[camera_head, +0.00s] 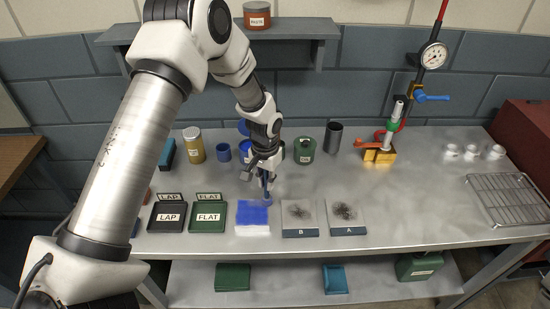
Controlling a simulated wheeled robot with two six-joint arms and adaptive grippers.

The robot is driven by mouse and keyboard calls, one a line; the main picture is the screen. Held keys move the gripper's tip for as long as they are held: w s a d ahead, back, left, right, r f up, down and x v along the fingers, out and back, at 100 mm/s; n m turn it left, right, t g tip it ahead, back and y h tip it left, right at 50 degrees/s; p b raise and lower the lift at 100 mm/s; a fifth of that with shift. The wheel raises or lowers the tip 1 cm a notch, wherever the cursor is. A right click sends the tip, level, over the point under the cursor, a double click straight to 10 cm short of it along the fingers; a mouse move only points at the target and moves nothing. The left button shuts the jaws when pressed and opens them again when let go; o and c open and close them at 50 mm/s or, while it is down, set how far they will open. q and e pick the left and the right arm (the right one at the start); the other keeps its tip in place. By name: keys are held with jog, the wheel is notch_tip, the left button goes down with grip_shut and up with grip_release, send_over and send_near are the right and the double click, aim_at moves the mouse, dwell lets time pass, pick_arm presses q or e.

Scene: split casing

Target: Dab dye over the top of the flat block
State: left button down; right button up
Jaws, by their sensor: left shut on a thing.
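A block (252,215) with a blue-coloured upper face and a pale front edge lies on the bench, right of the green FLAT tray (208,217). The blue looks uneven, with paler areas toward the front. My left gripper (266,181) is shut on a small blue dauber (267,197), just behind the block's back right corner. The dauber's tip is close to the bench or block; I cannot tell if it touches. Blue containers (245,148) stand behind the gripper, partly hidden by it. My right gripper is not in view.
A black LAP tray (168,217) is left of the FLAT tray. Blocks B (299,218) and A (346,218), with dark smudges on top, lie right. A green can (304,150), dark cup (333,138), gauge stand (378,154) and wire rack (509,197) stand around. The bench's right middle is clear.

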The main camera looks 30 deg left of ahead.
pick_arm(q)
jog(key=shift+w+d+r+p, duration=0.25)
jog(key=shift+d+r+p, duration=0.1)
jog(key=shift+r, duration=0.25)
jog(key=shift+w+d+r+p, duration=0.2)
jog(key=shift+r+p, duration=0.15)
jog(key=shift+r, duration=0.25)
jog(key=r, duration=0.1)
jog(key=r+p, duration=0.1)
jog(key=s+a+r+p, duration=0.1)
notch_tip(320, 180, up, 3)
jog(key=shift+w+d+f+p, duration=0.15)
jog(key=shift+f+p, duration=0.05)
jog(key=shift+p, duration=0.8)
jog(key=shift+w+d, duration=0.1)
jog(key=shift+d, duration=0.05)
